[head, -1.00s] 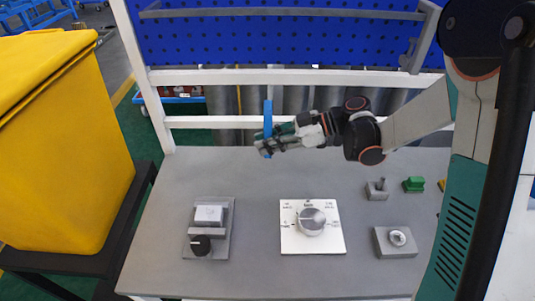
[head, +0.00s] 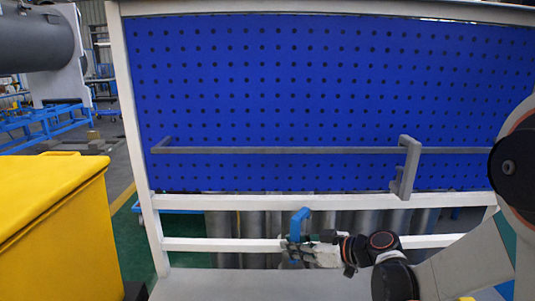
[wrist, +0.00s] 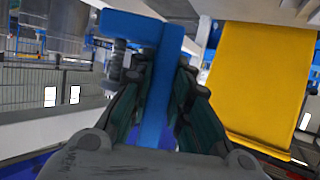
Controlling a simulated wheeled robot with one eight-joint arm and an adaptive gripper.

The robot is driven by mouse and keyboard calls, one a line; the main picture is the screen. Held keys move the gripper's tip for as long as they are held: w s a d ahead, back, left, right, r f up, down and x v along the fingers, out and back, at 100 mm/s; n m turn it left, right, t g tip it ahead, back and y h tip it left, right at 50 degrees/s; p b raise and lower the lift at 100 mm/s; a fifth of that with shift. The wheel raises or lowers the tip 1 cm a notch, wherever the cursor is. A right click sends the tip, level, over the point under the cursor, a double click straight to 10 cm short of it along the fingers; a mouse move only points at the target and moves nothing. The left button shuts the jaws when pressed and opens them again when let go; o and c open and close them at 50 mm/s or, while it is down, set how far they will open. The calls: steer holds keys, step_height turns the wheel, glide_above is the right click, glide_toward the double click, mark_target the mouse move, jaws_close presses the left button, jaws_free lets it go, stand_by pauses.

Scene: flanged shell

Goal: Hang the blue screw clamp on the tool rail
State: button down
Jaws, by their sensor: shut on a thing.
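The blue screw clamp (head: 299,221) is upright in my gripper (head: 294,250), in front of the white frame below the pegboard. Its curved top sticks up above the fingers. In the wrist view the clamp's blue bar (wrist: 158,95) stands between the two dark fingers (wrist: 155,115), with a grey screw at its left. My gripper is shut on it. The tool rail (head: 270,150) is a grey bar running across the lower part of the blue pegboard, above and behind the clamp. The clamp and rail are apart.
A grey clamp-shaped piece (head: 406,168) hangs on the rail at the right. The rail is clear left of it. White frame bars (head: 230,202) cross below the pegboard (head: 320,80). A yellow bin (head: 50,220) stands at the left. Little of the grey table (head: 220,285) shows.

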steer(key=d+r+m+t+h, duration=0.1)
steer(key=d+m+t+h, duration=0.4)
steer(key=d, duration=0.7)
steer(key=m+h, duration=0.2)
steer(key=shift+w+d+r+m, duration=0.25)
steer(key=shift+d+m, duration=0.05)
steer(key=shift+d, duration=0.1)
